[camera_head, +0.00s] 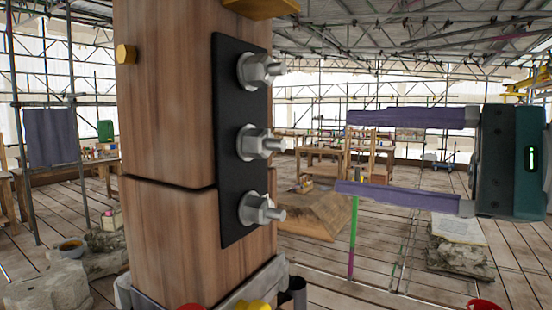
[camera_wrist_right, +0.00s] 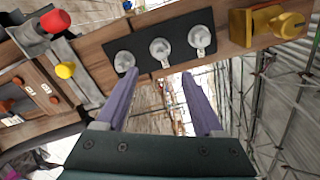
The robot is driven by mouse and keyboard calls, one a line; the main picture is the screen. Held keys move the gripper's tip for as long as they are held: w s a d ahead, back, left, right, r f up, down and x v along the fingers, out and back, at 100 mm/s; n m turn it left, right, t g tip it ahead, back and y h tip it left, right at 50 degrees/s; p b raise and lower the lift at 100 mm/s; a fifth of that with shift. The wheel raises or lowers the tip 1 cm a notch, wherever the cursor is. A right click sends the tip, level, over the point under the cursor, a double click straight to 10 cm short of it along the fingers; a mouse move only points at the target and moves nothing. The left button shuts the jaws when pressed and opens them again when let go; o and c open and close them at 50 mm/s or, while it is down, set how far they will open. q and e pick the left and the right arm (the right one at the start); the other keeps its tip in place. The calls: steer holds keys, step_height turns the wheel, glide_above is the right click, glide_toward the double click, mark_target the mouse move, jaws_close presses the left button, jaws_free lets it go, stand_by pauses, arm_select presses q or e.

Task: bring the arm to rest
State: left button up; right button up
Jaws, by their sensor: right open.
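My right gripper (camera_head: 345,152) is at the right in the head view, its two purple fingers spread apart and pointing left with nothing between them. In the right wrist view the same open gripper (camera_wrist_right: 158,72) faces the wooden post. The wooden post (camera_head: 165,100) stands upright in the head view, with a seam across it. A black plate (camera_head: 229,105) on its right face carries three silver bolts with nuts (camera_head: 258,142). The fingertips are apart from the bolts. The plate (camera_wrist_right: 178,27) also shows in the right wrist view. My left gripper is not in view.
A grey metal collar (camera_head: 262,283) surrounds the post's lower part, with red and yellow knobs (camera_head: 250,306) in front. A yellow clamp-like piece (camera_wrist_right: 268,24) is on the post in the wrist view. Stone blocks (camera_head: 455,252), workbenches (camera_head: 335,158) and scaffolding stand farther back.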

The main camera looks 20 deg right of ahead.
steer(key=s+a+f+n+g+h, duration=0.1)
steer(key=s+a+f+n+g, duration=0.1)
steer(key=s+f+n, duration=0.3)
steer(key=s+a+f+n+g+h, duration=0.1)
steer(key=a+f+n+g+h, duration=0.15)
steer(key=f, duration=0.55)
steer(key=s+a+f+n+g+h, duration=0.1)
steer(key=s+f+n+g, duration=0.1)
steer(key=s+f+n, duration=0.3)
steer(key=s+d+f+n+g+h, duration=0.4)
steer(key=s+f+h, duration=0.2)
steer(key=s+f, duration=0.15)
step_height(320, 180, up, 14)
steer(key=p, duration=1.3)
steer(key=shift+w+d+f+p, duration=0.15)
steer(key=shift+w+p, duration=0.15)
steer(key=shift+p, duration=0.05)
steer(key=shift+f+n, duration=0.1)
steer(key=shift+n, duration=0.15)
